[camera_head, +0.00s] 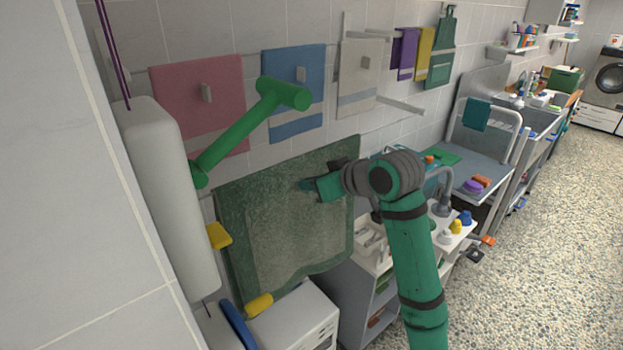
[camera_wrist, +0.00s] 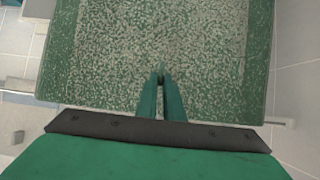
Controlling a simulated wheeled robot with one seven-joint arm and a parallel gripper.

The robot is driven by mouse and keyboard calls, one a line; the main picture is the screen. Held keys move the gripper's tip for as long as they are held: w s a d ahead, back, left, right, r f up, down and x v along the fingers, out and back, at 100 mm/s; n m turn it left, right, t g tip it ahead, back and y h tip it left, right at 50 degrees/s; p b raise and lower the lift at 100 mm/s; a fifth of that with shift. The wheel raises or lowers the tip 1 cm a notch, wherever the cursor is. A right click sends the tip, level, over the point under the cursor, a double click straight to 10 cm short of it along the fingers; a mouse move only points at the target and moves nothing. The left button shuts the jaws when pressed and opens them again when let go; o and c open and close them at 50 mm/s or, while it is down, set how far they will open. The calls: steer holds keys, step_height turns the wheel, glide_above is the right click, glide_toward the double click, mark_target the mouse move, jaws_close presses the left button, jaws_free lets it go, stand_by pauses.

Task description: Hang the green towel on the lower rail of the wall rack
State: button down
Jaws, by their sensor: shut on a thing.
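The green towel (camera_head: 235,225) hangs spread out, with a paler speckled middle and a darker green border. My gripper (camera_head: 308,186) is shut on the towel at its upper right part in the head view. In the wrist view, my gripper's fingers (camera_wrist: 160,80) are close together against the towel (camera_wrist: 160,35), which fills most of the picture. White bars stick out from the wall, an upper one (camera_head: 368,33) and a lower one (camera_head: 401,105). The towel hangs below and left of the lower bar. How far the lower rail runs behind the towel and arm is hidden.
Pink (camera_head: 195,90), blue (camera_head: 292,75) and pale (camera_head: 359,70) towels hang on the wall above. A white rounded unit (camera_head: 160,190) with a bright green tube (camera_head: 240,130) stands at left. A white box (camera_head: 298,318) and a sink counter (camera_head: 456,232) lie below. The right floor (camera_head: 540,230) is clear.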

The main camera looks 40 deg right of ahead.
steer(key=c, duration=1.4)
jaws_free()
steer(key=s, duration=0.9)
steer(key=shift+d, duration=0.35)
